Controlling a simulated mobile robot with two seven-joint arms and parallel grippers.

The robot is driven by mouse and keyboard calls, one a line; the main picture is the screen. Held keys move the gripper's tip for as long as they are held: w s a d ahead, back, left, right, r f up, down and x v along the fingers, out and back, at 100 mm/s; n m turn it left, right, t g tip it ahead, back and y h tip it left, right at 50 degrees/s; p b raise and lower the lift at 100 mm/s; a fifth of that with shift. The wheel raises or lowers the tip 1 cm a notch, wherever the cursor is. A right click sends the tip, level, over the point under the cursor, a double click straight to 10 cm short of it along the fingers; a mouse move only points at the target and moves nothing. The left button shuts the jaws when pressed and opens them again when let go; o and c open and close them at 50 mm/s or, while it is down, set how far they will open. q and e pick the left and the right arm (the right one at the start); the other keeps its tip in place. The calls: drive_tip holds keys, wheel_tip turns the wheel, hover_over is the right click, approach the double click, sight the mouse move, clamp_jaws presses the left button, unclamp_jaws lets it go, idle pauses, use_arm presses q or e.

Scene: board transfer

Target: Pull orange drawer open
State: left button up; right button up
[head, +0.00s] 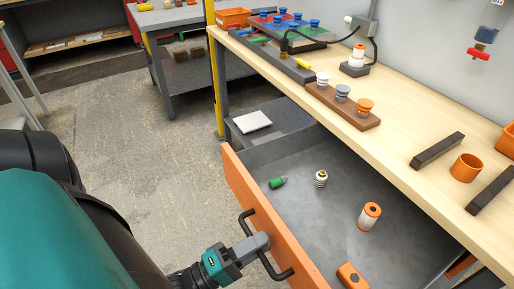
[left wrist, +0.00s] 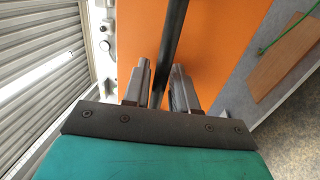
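The orange drawer (head: 258,211) stands pulled out from under the workbench, with its grey inside showing. Its dark bar handle (head: 277,271) is on the front face. My left gripper (head: 262,241) is at the handle, with its fingers around the bar. In the left wrist view the bar (left wrist: 171,45) runs between the two grey fingers (left wrist: 162,85), close to both, in front of the orange drawer front (left wrist: 215,45). The exact contact is partly hidden. My right gripper is in neither view.
In the drawer lie a green-tipped piece (head: 277,182), a bulb-like piece (head: 321,178), an orange-and-white cylinder (head: 369,216) and an orange block (head: 351,276). The wooden benchtop (head: 400,150) above holds several parts. Floor (head: 150,150) left of the drawer is clear.

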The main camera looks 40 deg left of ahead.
use_arm(q)
drive_tip(key=shift+o, duration=0.6)
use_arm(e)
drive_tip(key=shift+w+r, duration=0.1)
use_arm(q)
drive_tip(key=shift+s, duration=0.1)
drive_tip(key=v, duration=1.2)
drive_tip(key=shift+s+b, duration=0.35)
drive_tip(key=shift+b, duration=0.05)
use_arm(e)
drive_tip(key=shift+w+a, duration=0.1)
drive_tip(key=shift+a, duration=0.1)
use_arm(q)
drive_tip(key=shift+a, duration=0.1)
